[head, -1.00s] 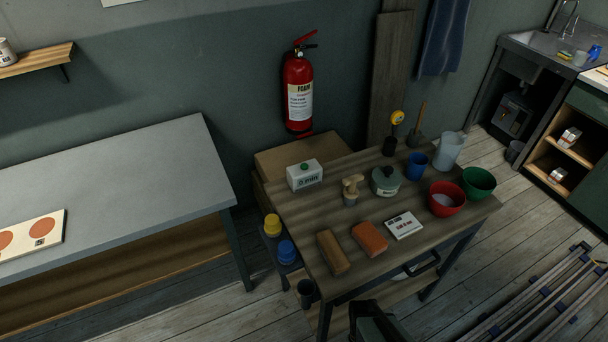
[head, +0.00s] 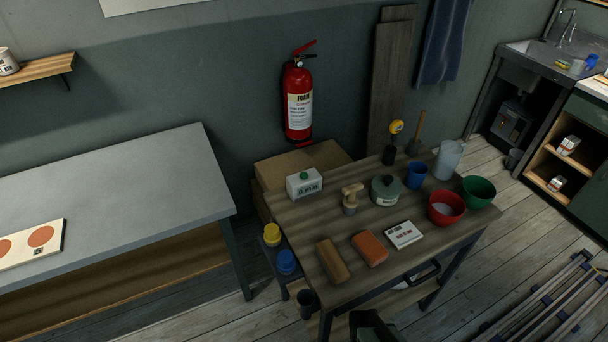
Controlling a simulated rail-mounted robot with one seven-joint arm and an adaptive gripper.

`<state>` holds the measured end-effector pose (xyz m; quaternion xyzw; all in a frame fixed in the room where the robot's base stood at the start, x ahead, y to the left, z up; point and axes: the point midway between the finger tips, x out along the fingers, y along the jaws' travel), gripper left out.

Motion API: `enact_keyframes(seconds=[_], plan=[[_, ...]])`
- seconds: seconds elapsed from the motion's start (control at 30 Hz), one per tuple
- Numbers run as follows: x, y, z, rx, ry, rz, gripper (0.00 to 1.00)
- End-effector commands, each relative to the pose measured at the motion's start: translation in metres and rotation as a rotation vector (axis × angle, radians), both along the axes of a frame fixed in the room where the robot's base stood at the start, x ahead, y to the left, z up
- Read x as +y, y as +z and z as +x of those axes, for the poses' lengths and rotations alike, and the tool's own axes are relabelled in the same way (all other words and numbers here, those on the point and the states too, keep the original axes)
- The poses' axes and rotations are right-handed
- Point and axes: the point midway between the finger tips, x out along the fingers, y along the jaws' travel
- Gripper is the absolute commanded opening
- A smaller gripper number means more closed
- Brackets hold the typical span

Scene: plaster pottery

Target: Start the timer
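The timer (head: 304,185) is a small white box with a green button (head: 304,176) on top and dark lettering that seems to read 6 min on its front. It stands upright at the back left corner of the wooden worktable (head: 300,224). Nothing touches its button. A dark part of my arm or gripper (head: 371,327) shows at the bottom edge, in front of the table and well away from the timer. Its fingertips cannot be made out.
A wooden block (head: 333,261), an orange block (head: 370,248) and a white labelled box (head: 404,235) lie near the front. A wooden-handled tool (head: 351,198) and a lidded pot (head: 385,190) stand right of the timer. Red (head: 446,208) and green (head: 479,191) bowls are at the right.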

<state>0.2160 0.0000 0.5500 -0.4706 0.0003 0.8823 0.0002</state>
Motion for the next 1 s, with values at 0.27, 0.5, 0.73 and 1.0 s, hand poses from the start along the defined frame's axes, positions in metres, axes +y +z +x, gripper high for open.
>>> enact_keyframes(seconds=[0.27, 0.5, 0.73, 1.0], plan=[[0.0000, 0.0000, 0.0000, 0.000, 0.000, 0.000, 0.00], [0.0000, 0.0000, 0.0000, 0.000, 0.000, 0.000, 0.00], [0.0000, 0.0000, 0.0000, 0.000, 0.000, 0.000, 0.00], [0.0000, 0.0000, 0.0000, 0.000, 0.000, 0.000, 0.00]])
